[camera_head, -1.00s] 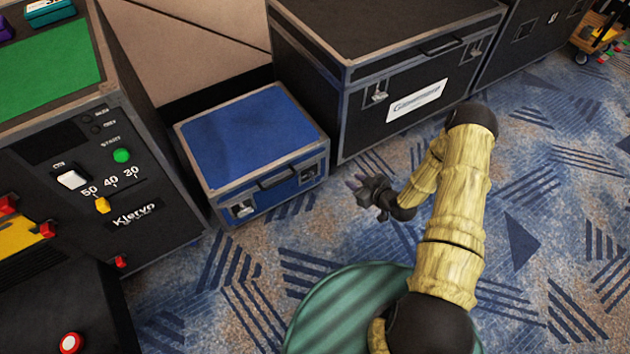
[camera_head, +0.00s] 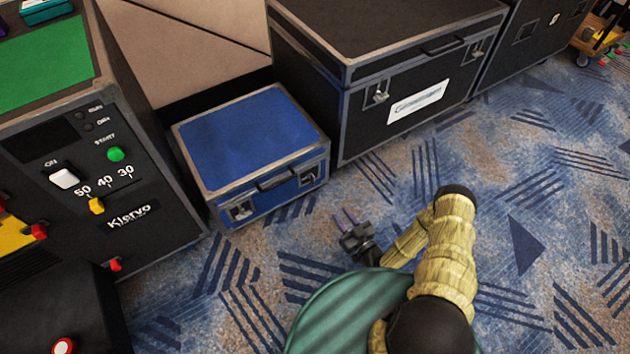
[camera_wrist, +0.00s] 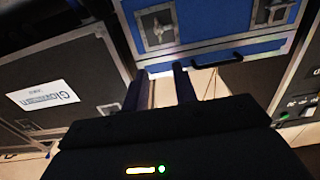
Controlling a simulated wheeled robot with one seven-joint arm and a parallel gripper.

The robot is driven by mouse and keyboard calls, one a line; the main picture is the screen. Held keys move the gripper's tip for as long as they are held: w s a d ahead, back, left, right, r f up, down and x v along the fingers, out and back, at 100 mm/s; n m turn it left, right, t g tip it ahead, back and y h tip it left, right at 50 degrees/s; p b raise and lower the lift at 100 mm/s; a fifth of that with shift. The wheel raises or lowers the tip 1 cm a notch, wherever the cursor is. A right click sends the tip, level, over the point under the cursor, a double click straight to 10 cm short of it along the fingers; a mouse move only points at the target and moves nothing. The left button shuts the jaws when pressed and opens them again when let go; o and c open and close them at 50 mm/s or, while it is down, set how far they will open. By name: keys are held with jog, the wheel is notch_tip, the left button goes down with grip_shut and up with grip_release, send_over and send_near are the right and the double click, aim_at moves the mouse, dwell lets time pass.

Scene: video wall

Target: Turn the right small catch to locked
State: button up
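The small blue case (camera_head: 250,140) stands on the carpet between a black console and a large black case. Its right catch (camera_head: 308,175) is a small metal fitting on the front face, right of the handle. In the wrist view, which is upside down, this catch (camera_wrist: 157,25) is at the upper left. The left catch (camera_head: 242,210) shows near the front left corner. Whether either catch is locked cannot be told. My gripper (camera_head: 345,217) is open and empty, in front of the case and apart from it. Its two separated fingers also show in the wrist view (camera_wrist: 160,76).
The large black case (camera_head: 400,80) stands right of the blue case, with its own catches. The black console (camera_head: 150,215) with a switch and knobs stands at the left. The carpet (camera_head: 480,150) in front of the cases is clear. A small cart (camera_head: 597,38) is at the far right.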

aim_at(314, 180)
jog(key=b+x, duration=0.7)
jog(key=x, duration=0.9)
jog(key=shift+f, duration=0.15)
jog(key=shift+w+a, duration=0.4)
jog(key=shift+w, duration=0.15)
grip_shut()
